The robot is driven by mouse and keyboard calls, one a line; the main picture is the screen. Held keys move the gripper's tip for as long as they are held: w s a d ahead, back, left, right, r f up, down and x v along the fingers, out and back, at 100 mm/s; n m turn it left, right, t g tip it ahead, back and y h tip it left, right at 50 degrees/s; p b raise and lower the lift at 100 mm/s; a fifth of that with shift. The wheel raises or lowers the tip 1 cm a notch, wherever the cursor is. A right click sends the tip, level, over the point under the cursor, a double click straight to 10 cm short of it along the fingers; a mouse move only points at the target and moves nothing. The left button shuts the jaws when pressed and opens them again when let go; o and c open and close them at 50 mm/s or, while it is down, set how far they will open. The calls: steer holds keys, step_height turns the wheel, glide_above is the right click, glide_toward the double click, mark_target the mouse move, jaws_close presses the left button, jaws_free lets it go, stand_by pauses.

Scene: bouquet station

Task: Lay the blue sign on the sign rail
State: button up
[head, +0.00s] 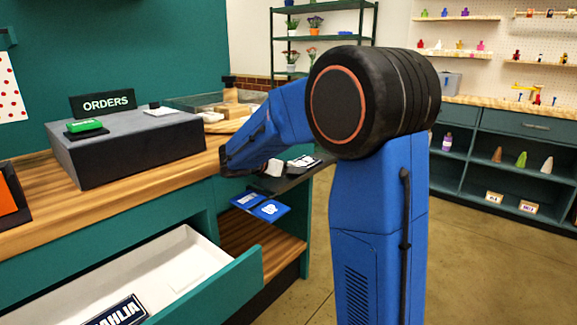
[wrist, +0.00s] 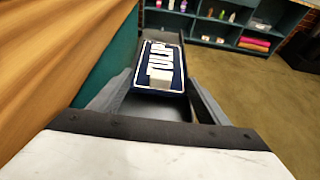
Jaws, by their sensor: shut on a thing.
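The blue sign (wrist: 160,66) is a dark navy block with raised white letters. In the wrist view it lies between the two fingers of my gripper (wrist: 158,84), which is shut on it. In the head view my gripper (head: 285,178) is beside the counter's right end, partly hidden by my arm. White marks of the held piece show there. It is held in the air, with floor showing to its right in the wrist view. I cannot make out the sign rail for certain in either view.
An open drawer (head: 205,243) at the lower left holds a navy sign (head: 118,311) with white letters reading "AHLIA". A grey box (head: 125,147) with an "ORDERS" plate (head: 103,103) stands on the wooden counter (head: 60,205). Shelves (head: 505,165) stand across open floor.

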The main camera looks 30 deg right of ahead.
steer(key=shift+f, duration=0.3)
steer(key=o, duration=1.2)
steer(key=shift+s+f, duration=0.1)
steer(key=shift+r, duration=3.75)
